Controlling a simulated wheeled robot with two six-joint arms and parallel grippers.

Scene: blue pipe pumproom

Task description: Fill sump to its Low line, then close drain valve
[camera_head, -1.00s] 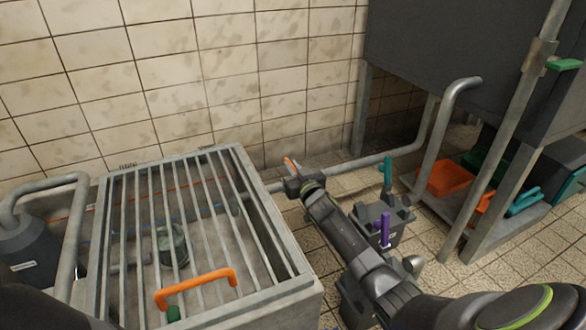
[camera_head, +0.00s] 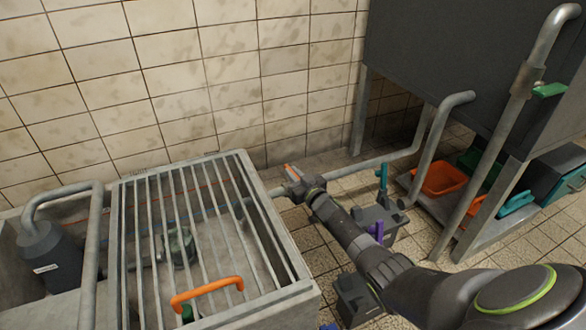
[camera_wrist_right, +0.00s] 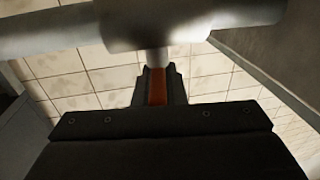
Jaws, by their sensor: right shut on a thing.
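The sump (camera_head: 304,293) is a concrete basin under a barred grate with an orange handle (camera_head: 207,292). Thin red and blue lines run along its inside wall; I cannot read labels or make out a water surface. A grey pipe (camera_head: 345,173) runs from the dark tank to the sump. My right gripper (camera_head: 291,174) is at this pipe beside the sump, shut on an orange lever, apparently the drain valve's. In the right wrist view the orange-red lever (camera_wrist_right: 157,88) stands between the fingers below a grey pipe (camera_wrist_right: 185,20). My left gripper is not in view.
A dark tank (camera_head: 450,60) stands on legs at right. Below it are an orange bin (camera_head: 440,179) and teal items. Grey boxes with teal and purple handles (camera_head: 377,231) stand on the floor near my right arm. A dark pump (camera_head: 45,255) sits at left.

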